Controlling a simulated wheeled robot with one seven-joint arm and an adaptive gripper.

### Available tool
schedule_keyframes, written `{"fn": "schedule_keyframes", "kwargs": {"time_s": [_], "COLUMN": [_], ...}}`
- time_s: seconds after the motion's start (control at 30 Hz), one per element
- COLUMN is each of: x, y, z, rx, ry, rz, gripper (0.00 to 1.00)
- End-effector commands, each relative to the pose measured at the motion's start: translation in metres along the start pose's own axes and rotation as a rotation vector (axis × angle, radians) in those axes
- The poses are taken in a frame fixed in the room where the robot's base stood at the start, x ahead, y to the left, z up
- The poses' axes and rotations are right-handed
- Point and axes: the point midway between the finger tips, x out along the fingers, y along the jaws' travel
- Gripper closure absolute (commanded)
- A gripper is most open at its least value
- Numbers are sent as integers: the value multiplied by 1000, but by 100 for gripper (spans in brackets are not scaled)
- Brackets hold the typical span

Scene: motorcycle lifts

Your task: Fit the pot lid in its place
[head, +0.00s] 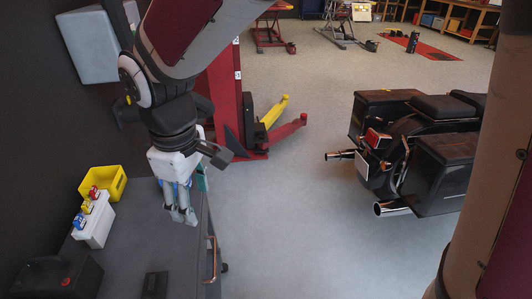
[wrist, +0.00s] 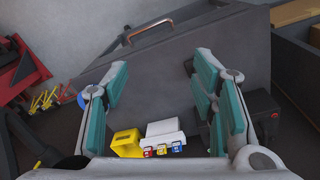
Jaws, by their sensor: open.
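I cannot make out a pot lid, a pot or a place for the lid in either view. My gripper (head: 184,218) hangs over the dark grey cart top (head: 140,235) in the head view, with its fingers pointing down. In the wrist view my gripper (wrist: 162,66) is open, its two teal-padded fingers well apart. Nothing is between the fingers; the bare cart top (wrist: 165,90) shows behind them.
A yellow bin (head: 118,181) and a white case (head: 95,225) with red, yellow and blue pieces stand left on the cart. A black box (head: 50,280) and a small black object (head: 155,284) are nearer. A red lift post (head: 222,95) and a motorcycle (head: 425,140) stand beyond; open floor lies between.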

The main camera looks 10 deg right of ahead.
Motion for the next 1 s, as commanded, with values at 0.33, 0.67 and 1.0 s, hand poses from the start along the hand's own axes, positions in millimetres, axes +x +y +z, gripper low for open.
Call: {"fn": "schedule_keyframes", "kwargs": {"time_s": [0.33, 0.67, 1.0], "x": [-74, -86, -104], "y": [25, -18, -34], "z": [161, 267, 288], "rx": [547, 983, 1093], "ry": [58, 126, 171], "rz": [64, 85, 103], "gripper": [47, 47, 47]}}
